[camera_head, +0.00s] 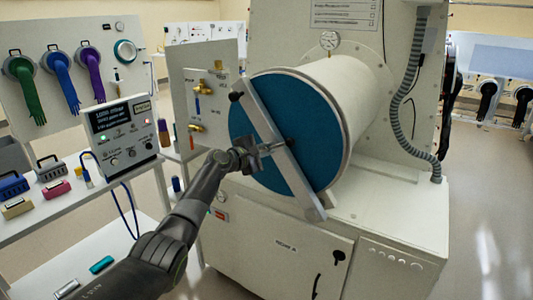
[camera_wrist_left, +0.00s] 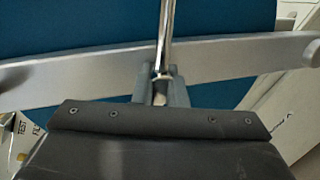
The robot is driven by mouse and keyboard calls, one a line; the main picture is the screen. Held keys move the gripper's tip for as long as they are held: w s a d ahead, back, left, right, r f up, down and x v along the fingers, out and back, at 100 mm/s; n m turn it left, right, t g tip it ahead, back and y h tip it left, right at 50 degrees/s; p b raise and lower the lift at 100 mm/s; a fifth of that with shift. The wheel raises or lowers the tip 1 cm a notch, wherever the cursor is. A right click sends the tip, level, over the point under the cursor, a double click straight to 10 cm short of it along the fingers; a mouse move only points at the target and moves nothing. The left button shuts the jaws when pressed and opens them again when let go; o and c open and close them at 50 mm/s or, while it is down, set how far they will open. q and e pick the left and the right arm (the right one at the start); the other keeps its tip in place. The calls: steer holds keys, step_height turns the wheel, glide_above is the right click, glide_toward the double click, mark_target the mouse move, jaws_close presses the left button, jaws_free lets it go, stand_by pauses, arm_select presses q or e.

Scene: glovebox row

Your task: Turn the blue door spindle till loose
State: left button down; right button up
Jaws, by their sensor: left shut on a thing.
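The blue round door (camera_head: 265,160) closes the end of the cream cylinder, with a grey metal bar (camera_head: 272,140) lying slantwise across it. The door also fills the back of the left wrist view (camera_wrist_left: 90,20), with the bar (camera_wrist_left: 80,62) running across. The spindle (camera_wrist_left: 166,25) shows as a shiny metal rod at the bar's middle. My left gripper (camera_head: 262,149) is at the door's centre, in front of the bar. In the left wrist view its fingers (camera_wrist_left: 160,85) are shut around the rod's near end. The spindle's hub is partly hidden. My right gripper is not in view.
The cylinder (camera_head: 345,95) joins a large cream cabinet with a ridged hose (camera_head: 405,95) at right. A panel with brass valves (camera_head: 203,90) stands left of the door. A meter box (camera_head: 122,130) and small cases sit on the left shelf (camera_head: 75,205).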

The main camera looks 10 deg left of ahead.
arm_select(q)
steer(key=n+b, duration=0.1)
steer(key=n, duration=0.2)
steer(key=shift+f+h, duration=0.15)
steer(key=shift+h, duration=0.25)
steer(key=shift+a+n+t+b, duration=0.1)
steer(key=shift+n+t+b, duration=0.3)
steer(key=shift+n, duration=1)
steer(key=c, duration=1.5)
jaws_free()
steer(key=shift+c, duration=0.2)
steer(key=shift+s+a+p, duration=0.4)
steer(key=shift+s+a, duration=0.05)
steer(key=shift+s, duration=0.15)
steer(key=v, duration=1.6)
